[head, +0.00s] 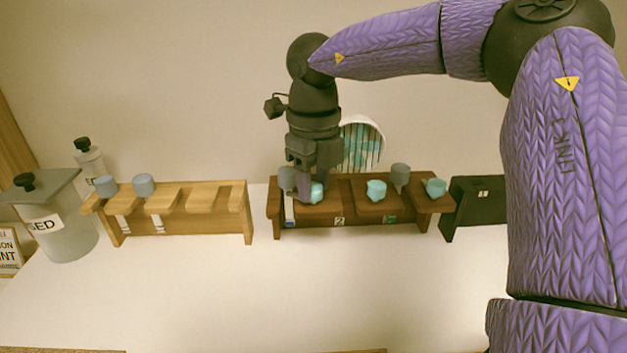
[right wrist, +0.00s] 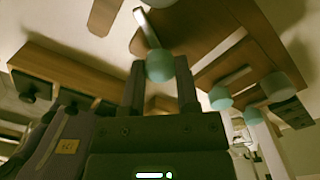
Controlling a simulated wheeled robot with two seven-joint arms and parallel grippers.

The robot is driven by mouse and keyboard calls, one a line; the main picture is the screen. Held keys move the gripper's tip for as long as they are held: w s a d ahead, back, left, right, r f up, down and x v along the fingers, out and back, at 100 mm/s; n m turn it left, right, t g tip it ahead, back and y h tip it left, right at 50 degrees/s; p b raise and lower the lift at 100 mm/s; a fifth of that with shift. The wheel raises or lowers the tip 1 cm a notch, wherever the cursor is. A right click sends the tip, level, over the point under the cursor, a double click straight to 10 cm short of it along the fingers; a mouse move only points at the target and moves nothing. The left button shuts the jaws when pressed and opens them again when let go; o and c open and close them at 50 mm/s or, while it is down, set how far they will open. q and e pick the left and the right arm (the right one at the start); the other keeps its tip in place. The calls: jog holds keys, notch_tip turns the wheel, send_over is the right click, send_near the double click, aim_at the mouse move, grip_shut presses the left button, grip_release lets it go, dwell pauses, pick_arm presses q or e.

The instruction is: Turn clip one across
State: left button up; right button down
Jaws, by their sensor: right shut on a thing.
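My right gripper (head: 304,190) points down at the left part of the dark brown rack (head: 340,218). It is shut on a teal-headed piece (head: 316,194), partly hidden by the fingers in the head view. In the right wrist view the two fingers of my right gripper (right wrist: 160,82) stand on either side of a round teal head (right wrist: 160,66), with a pale stem beyond it. A grey-topped piece (head: 287,179) is close on the gripper's left. I cannot tell which piece is clip one. My left gripper is not in view.
More teal pieces (head: 376,190) and a grey one (head: 400,174) sit to the right on the dark rack. A light wooden rack (head: 180,222) with two grey-blue pieces stands left. A black block (head: 476,208) is at right. The front table (head: 260,295) is clear.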

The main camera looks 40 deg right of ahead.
jog(key=n, duration=0.3)
jog(key=shift+n, duration=1.8)
jog(key=shift+c, duration=1.7)
grip_release()
